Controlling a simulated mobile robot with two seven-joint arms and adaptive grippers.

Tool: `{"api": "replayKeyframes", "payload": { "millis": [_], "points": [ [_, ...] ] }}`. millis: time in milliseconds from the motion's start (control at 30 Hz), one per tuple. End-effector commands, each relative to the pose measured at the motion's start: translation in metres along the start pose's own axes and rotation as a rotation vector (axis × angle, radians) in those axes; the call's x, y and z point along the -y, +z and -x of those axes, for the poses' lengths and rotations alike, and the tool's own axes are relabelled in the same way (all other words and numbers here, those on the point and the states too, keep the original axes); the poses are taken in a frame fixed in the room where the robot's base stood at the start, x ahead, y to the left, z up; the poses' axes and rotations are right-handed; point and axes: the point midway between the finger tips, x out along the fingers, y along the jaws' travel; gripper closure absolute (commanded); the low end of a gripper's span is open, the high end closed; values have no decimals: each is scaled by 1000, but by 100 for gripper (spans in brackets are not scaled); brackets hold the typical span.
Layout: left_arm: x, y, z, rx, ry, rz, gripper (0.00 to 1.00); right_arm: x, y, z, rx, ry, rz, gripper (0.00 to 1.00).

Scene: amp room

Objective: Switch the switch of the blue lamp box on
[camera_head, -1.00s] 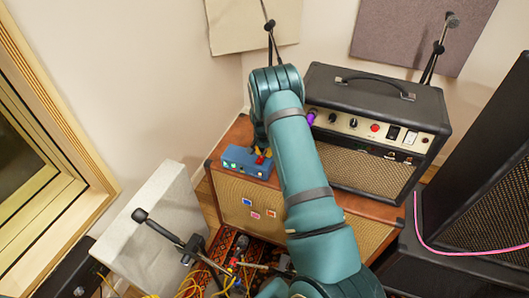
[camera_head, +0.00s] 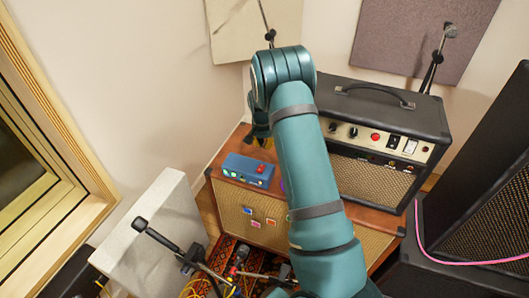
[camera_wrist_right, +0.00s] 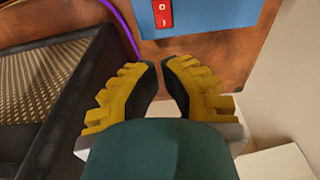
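The blue lamp box (camera_head: 246,170) sits on the left end of the brown cabinet's top. Its red switch (camera_head: 261,168) is on the top face, and small pale round lights show on its front. In the right wrist view the box (camera_wrist_right: 215,14) is at the top edge, with the switch (camera_wrist_right: 163,13) marked in white; which side is pressed I cannot tell. My right gripper (camera_wrist_right: 160,68) is empty, its yellow fingers a small gap apart, short of the switch and not touching it. In the head view my arm mostly hides it. My left gripper is not in view.
A black amplifier (camera_head: 380,140) stands right of the box on the brown cabinet (camera_head: 235,205). A purple cable (camera_wrist_right: 122,28) runs near the box. Microphone stands (camera_head: 190,257) and cables are below at left. A large black speaker (camera_head: 490,190) is at right.

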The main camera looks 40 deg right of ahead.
Motion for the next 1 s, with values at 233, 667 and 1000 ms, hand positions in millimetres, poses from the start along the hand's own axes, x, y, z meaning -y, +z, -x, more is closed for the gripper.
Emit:
{"api": "replayKeyframes", "payload": {
  "millis": [233,667,1000],
  "points": [
    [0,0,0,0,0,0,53,0,0,23,0,0,-1,100],
    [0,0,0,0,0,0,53,0,0,25,0,0,0,100],
    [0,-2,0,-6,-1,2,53,5,16,13,15,-11,36,100]
  ]
}}
